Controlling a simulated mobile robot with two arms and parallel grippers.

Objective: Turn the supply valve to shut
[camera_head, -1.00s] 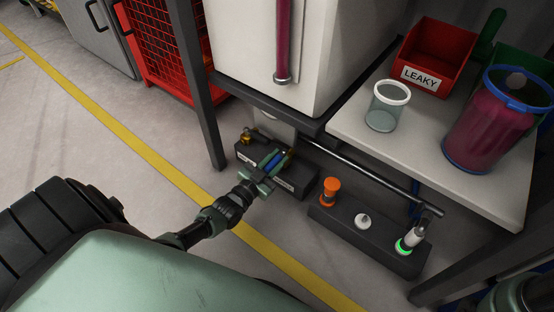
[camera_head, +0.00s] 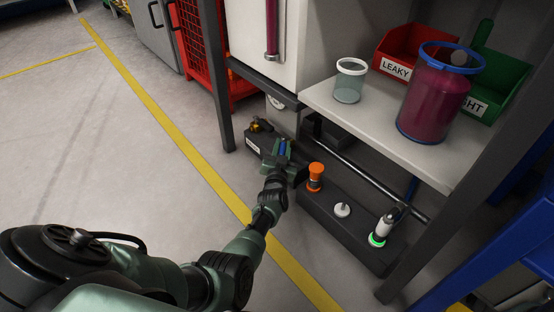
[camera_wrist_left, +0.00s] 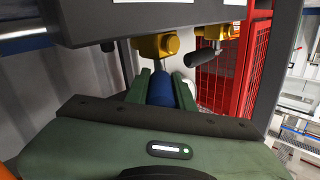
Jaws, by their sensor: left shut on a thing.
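A dark valve block (camera_head: 252,146) with white labels sits low under the bench; I cannot read the labels. A brass valve (camera_head: 259,125) stands at its left end, and in the left wrist view it shows with a dark handle (camera_wrist_left: 205,57). A second brass valve (camera_wrist_left: 157,46) has a blue handle (camera_wrist_left: 162,88). My left gripper (camera_head: 282,149) is shut on this blue handle, with one green finger on each side of it. The gripper hides much of that valve in the head view. I cannot tell which valve is the supply one. My right gripper is out of view.
Right of the gripper, a dark panel (camera_head: 330,222) carries an orange knob (camera_head: 315,176), a white knob (camera_head: 342,210) and a green-lit fitting (camera_head: 382,231). The bench shelf (camera_head: 400,160) overhangs it. A grey post (camera_head: 217,90) stands left; open floor lies beyond.

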